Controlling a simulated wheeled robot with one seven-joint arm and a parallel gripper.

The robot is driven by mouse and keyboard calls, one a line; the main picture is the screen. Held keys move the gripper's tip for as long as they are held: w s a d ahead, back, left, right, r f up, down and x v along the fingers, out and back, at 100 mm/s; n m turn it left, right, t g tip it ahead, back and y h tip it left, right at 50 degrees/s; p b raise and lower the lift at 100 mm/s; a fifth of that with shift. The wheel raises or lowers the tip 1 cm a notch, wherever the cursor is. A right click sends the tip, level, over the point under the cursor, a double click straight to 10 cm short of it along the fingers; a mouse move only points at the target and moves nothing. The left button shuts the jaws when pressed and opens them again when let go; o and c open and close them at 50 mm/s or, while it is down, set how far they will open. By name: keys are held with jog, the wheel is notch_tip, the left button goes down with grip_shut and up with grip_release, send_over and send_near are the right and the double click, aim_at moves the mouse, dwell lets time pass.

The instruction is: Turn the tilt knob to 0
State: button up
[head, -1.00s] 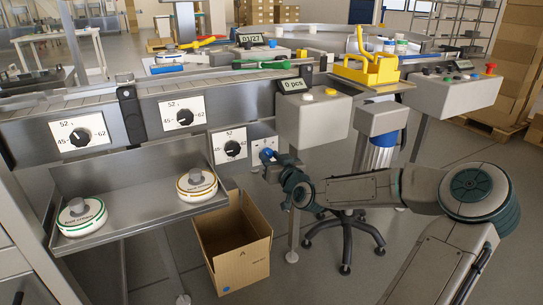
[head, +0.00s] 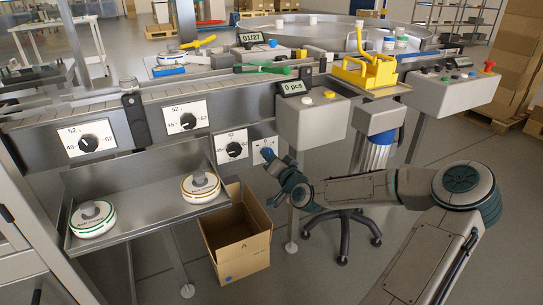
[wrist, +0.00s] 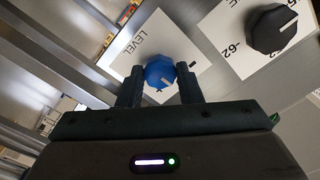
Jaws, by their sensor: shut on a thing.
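A small blue knob (wrist: 160,71) with a pale pointer mark sits on a white panel (wrist: 152,38) printed LEVEL. My gripper (wrist: 159,92) has one finger on each side of this knob and is shut on it. No word TILT can be read, and I cannot tell which number the knob points to. In the head view my gripper (head: 272,158) is at the small white panel (head: 263,145) right of the black dials, and its fingers hide most of the knob.
A black dial (wrist: 271,29) lies close to my gripper. A grey control box (head: 312,122) juts out right of the panel. Below are an open cardboard box (head: 237,247) and a steel tray (head: 150,231) with two round pieces. An orange-yellow basket (head: 365,72) stands farther right.

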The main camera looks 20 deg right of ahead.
dwell(0.4)
jog(key=o, duration=1)
jog(key=s+p, duration=0.1)
jog(key=s, duration=0.3)
jog(key=s+p, duration=0.1)
jog(key=s, duration=0.4)
jog(key=s+p, duration=0.1)
jog(key=s, duration=0.4)
jog(key=shift+d, duration=0.25)
jog(key=shift+w, duration=0.1)
